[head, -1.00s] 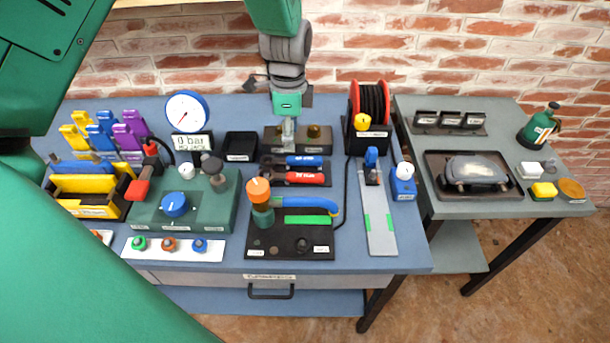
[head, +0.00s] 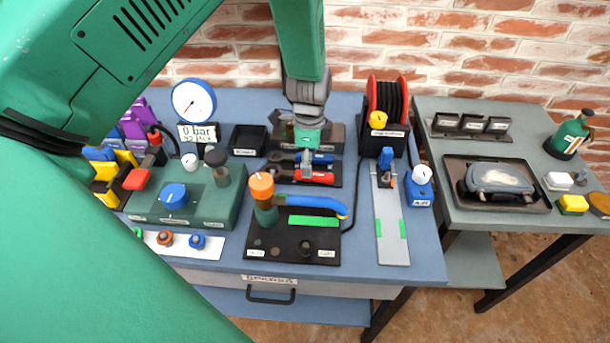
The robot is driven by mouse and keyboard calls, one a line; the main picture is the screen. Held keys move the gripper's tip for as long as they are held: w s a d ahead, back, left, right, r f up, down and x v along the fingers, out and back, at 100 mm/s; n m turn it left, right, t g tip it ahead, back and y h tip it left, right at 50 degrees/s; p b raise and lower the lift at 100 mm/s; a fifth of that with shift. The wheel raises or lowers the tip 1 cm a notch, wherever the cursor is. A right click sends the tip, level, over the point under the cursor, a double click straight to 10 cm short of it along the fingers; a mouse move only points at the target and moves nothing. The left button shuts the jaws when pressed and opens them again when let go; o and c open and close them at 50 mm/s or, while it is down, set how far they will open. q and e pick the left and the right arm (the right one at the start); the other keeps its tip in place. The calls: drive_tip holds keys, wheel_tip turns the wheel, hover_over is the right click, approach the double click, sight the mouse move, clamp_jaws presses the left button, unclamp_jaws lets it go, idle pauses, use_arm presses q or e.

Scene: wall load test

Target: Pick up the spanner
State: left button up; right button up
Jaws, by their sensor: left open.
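Two tools with grey metal heads lie side by side in a black tray (head: 334,184) on the blue bench, heads to the left. The rear one has a blue handle (head: 322,158) and the front one a red handle (head: 314,176). I cannot tell for sure which is the spanner. My left gripper (head: 307,168) points down over the middle of these tools and partly covers both. Its jaws are open, with nothing seen held. Whether its fingertips touch a tool is hard to tell. My right gripper is out of view.
An orange-capped post with a blue lever (head: 310,202) stands close in front of the tray. A black socket holder (head: 336,137) is behind. A hose reel (head: 385,105) stands to the right, a green pressure block (head: 195,205) to the left.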

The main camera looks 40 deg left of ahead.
sight(297, 175)
use_arm(q)
drive_tip(key=f, duration=0.2)
drive_tip(key=a+f, duration=0.1)
drive_tip(key=f, duration=0.1)
drive_tip(key=shift+a+f, duration=0.2)
drive_tip(key=shift+f, duration=0.05)
drive_tip(key=shift+w+a+f, duration=0.1)
drive_tip(key=shift+w+f, duration=0.05)
drive_tip(key=shift+f, duration=0.35)
drive_tip(key=shift+d+r, duration=0.1)
drive_tip(key=shift+d, duration=0.15)
drive_tip(key=shift+d+r, duration=0.1)
drive_tip(key=shift+d, duration=0.1)
clamp_jaws()
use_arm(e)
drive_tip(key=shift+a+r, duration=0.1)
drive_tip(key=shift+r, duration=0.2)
use_arm(q)
drive_tip(key=shift+a, duration=0.15)
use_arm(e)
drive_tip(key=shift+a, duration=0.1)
